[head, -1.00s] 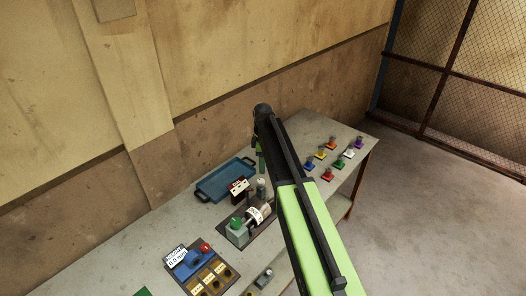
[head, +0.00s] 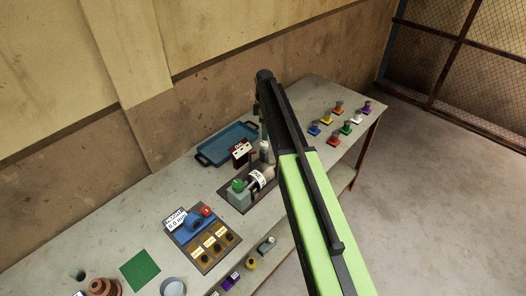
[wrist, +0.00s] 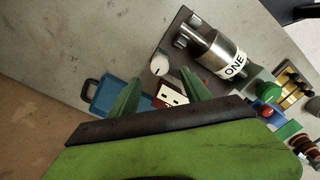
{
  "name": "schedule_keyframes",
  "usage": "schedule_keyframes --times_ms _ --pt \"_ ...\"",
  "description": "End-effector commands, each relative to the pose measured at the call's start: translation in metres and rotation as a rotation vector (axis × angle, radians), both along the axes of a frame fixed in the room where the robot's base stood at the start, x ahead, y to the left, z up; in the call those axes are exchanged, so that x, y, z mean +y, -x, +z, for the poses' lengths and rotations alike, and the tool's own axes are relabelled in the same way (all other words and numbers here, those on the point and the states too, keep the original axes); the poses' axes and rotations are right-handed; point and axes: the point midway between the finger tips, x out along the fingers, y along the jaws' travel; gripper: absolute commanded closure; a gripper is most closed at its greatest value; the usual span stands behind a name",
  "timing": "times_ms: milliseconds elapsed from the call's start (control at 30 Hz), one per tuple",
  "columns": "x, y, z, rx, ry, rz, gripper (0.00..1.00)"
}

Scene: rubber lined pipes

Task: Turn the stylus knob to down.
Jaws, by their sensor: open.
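I cannot tell for sure which part is the stylus knob. A pale round knob (wrist: 160,64) shows in the wrist view, just beyond and between my green fingertips, beside a metal pipe (wrist: 208,48) labelled ONE. It also shows in the head view (head: 265,146), partly beside my arm. A dark red box with a white face (wrist: 171,95) shows between my fingers, and in the head view (head: 241,152). My gripper (wrist: 160,80) is open, with nothing between its tips; in the head view my arm mostly hides it. A green knob (head: 238,185) sits on a grey block at the pipe's end.
A blue tray (head: 207,155) lies behind the box. A blue panel (head: 188,222) with a height display and red button stands to the front left, joined to a panel of small knobs (head: 210,248). Several coloured knobs (head: 338,108) stand at the far right.

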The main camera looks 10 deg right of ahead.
Motion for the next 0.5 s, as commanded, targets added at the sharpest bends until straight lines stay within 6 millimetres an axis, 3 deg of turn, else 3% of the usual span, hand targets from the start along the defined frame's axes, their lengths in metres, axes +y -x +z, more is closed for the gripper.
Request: schedule_keyframes --times_ms 33,233,367,500 --pt "0.0 0.0 -0.022 0.0 0.0 0.0 0.44" --pt "-0.001 0.0 -0.061 0.0 0.0 -0.001 0.44" --pt "-0.001 0.0 -0.076 0.0 0.0 -0.001 0.44" --pt "-0.001 0.0 -0.077 0.0 0.0 -0.002 0.44"
